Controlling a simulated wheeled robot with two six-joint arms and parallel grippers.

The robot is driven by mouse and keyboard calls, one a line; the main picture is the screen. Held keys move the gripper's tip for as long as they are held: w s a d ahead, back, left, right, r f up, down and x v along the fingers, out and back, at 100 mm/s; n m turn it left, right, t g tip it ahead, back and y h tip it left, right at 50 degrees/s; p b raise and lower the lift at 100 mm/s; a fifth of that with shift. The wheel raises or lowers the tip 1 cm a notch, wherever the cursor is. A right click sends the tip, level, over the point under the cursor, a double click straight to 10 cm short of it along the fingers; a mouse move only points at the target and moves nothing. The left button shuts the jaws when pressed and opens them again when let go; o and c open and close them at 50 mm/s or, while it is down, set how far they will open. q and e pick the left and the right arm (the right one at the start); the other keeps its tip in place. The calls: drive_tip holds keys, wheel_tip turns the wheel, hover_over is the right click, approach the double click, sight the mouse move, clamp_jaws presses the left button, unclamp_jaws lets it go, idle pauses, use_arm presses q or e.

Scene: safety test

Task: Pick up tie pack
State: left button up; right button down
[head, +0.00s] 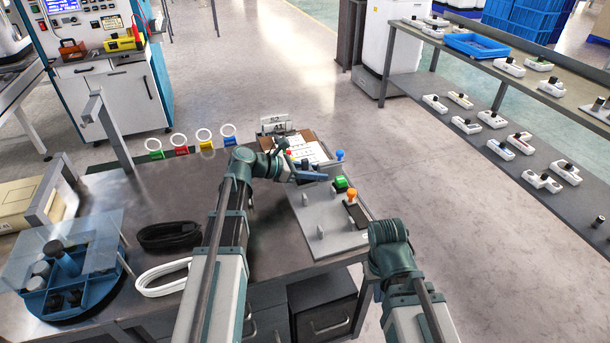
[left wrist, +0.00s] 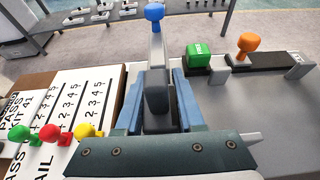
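I cannot tell for sure which thing is the tie pack. My left gripper (head: 314,173) is over the back of the grey fixture board (head: 318,215). In the left wrist view its two blue fingers (left wrist: 158,76) stand apart, on either side of a dark grey block (left wrist: 156,98). I see no clear contact between fingers and block. A grey post with a blue knob (left wrist: 154,12) rises beyond it. To the right are a green block with white lettering (left wrist: 199,56) and an orange knob (left wrist: 248,42) on a black piece. My right arm's gripper is out of view.
A board with printed sheets (left wrist: 72,100) and red, green and yellow knobs lies left of the fixture. A black cable coil (head: 168,235), a white coil (head: 160,278) and a blue tray (head: 70,300) are on the dark table. A shelf (head: 470,140) stands at right.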

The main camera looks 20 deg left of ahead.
use_arm(q)
clamp_jaws()
wheel_tip(320, 180, up, 10)
drive_tip(key=p, duration=1)
